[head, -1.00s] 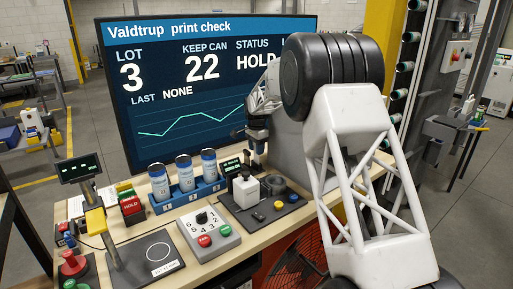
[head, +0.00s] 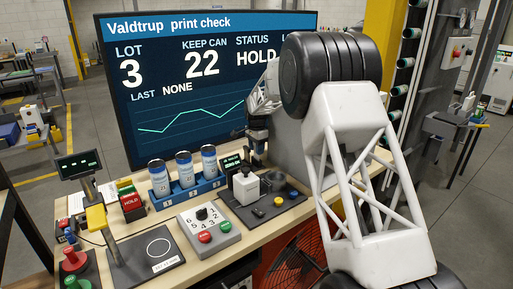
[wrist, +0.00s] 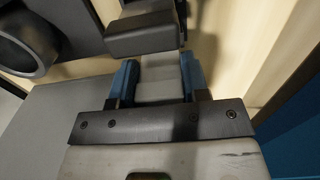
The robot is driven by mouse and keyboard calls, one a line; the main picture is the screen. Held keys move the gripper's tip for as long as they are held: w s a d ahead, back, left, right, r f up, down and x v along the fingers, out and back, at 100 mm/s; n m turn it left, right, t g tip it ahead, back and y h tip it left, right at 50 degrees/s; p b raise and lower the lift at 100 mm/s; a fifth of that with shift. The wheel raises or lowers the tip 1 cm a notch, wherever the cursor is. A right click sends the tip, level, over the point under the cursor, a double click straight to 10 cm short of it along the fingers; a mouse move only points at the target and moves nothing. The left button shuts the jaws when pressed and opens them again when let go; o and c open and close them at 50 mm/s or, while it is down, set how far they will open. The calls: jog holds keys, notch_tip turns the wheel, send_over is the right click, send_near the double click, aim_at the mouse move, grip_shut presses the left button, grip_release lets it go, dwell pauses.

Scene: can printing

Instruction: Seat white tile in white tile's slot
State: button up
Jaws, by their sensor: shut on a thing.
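The white tile (wrist: 158,82) shows in the wrist view as a pale piece between the blue fingertips of my gripper (wrist: 159,78). My gripper is shut on it. In the head view my gripper (head: 257,150) is at the back of the bench, beside a small dark display, and the tile cannot be made out there. In the wrist view a dark block (wrist: 143,35) lies just beyond the fingertips. I cannot tell which recess is the tile's slot, or whether the tile touches anything below.
A white block with a black knob (head: 246,187) stands on a dark plate in front of my gripper. A blue rack (head: 190,193) with 3 cans is to the left. A grey button box (head: 208,224) is nearer. The large screen (head: 190,80) stands behind the bench.

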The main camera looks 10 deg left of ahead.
jog(key=shift+f, duration=0.3)
jog(key=o, duration=1.1)
jog(key=shift+r, duration=0.1)
jog(key=shift+r, duration=3.8)
